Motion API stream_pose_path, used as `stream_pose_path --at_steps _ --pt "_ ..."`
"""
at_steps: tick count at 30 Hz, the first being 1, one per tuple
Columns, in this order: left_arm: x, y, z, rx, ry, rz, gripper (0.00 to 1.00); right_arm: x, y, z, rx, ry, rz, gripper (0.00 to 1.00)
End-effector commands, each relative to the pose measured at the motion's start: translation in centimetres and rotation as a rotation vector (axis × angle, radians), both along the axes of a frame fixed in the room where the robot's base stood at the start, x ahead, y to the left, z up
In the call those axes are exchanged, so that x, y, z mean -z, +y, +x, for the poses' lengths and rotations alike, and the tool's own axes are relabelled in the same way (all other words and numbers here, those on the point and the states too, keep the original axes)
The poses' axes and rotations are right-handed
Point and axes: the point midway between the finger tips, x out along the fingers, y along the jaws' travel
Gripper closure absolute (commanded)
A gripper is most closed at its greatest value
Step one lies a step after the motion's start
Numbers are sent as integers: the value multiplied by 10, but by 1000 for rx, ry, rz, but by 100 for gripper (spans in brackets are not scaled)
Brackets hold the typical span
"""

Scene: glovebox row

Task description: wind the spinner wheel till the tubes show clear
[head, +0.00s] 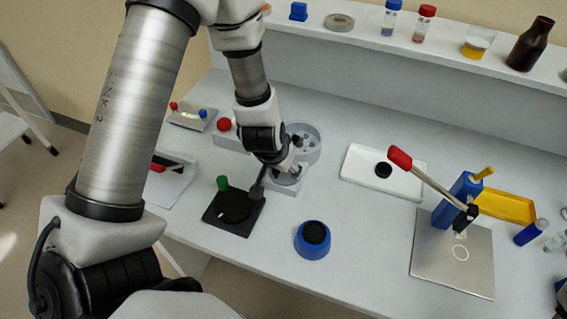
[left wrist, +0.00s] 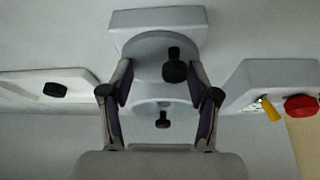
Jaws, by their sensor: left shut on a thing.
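The spinner's pale grey drum (head: 313,155) stands on the bench, partly hidden behind my left arm. Small dark spots show in its top; I cannot make out the tubes or whether they look clear. My left gripper (head: 285,172) is over the front of the spinner. In the left wrist view, its fingers (left wrist: 160,95) are on either side of the round grey spinner wheel (left wrist: 145,65) and shut on it. A black knob (left wrist: 174,70) stands on the wheel, between the fingers. A second black knob (left wrist: 162,120) shows below it.
A box with a red button (head: 224,125) is left of the spinner. A black plate with a green knob (head: 222,183) and a blue round holder (head: 312,250) are in front. A white tray (head: 350,170) and a red-handled press (head: 400,157) are to the right.

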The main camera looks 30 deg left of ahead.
Motion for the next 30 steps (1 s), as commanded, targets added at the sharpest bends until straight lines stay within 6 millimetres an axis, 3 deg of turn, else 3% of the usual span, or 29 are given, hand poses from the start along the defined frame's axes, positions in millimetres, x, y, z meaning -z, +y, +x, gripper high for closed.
stream_pose_path --at_steps 15,30 --pt "3 4 -5 482 19 -3 74 -45 0 0 0 0 0 100" --pt "6 6 -5 767 20 1 73 -53 0 0 0 0 0 100"
